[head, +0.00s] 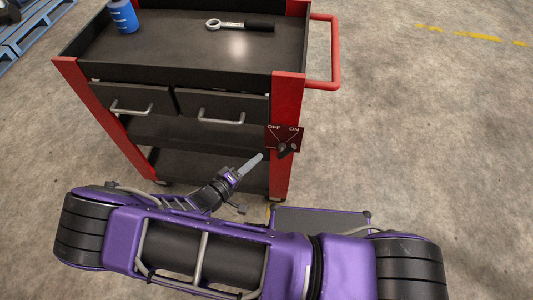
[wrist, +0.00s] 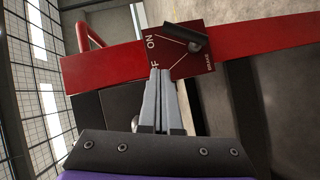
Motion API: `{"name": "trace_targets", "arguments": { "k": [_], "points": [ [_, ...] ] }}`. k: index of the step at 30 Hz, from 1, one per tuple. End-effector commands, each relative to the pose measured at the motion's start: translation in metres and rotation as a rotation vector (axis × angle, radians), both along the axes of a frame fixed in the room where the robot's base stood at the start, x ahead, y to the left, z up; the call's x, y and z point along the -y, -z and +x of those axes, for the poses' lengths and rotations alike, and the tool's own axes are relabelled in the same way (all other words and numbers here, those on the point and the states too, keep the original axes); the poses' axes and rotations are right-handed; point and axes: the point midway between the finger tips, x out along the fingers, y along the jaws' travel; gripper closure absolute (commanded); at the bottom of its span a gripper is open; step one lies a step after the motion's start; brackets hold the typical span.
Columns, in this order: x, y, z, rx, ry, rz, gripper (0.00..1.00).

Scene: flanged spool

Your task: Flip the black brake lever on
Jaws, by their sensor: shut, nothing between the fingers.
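The black brake lever (head: 288,151) is mounted on a dark red plate (head: 273,142) on the cart's front right post. The plate has OFF at left and ON at right, with white lines running to the lever's pivot. In the wrist view the lever (wrist: 186,37) lies slanted at the upper right of the plate, on the ON side of the fingers. I cannot tell its exact setting. My gripper (head: 259,157) is shut and empty, just left of the plate in the head view. In the wrist view its fingertips (wrist: 161,74) partly cover the OFF label, apart from the lever.
The red and black cart (head: 160,60) has two drawers with handles (head: 222,117) left of the plate. A red push handle (head: 337,50) juts right. The floor (head: 430,130) to the right is clear.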

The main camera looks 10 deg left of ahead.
Motion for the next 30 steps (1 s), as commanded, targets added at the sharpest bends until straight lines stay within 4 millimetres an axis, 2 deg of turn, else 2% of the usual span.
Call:
{"name": "trace_targets", "arguments": {
  "k": [3,9,26,30],
  "points": [
    [-0.009,-0.004,-0.013,0.001,-0.001,0.002,1.00],
    [-0.013,-0.007,-0.021,0.001,0.001,0.000,1.00],
    [-0.013,-0.008,-0.020,-0.001,0.001,0.002,1.00],
    [-0.024,-0.021,-0.010,-0.046,-0.007,0.017,1.00]
  ]
}}
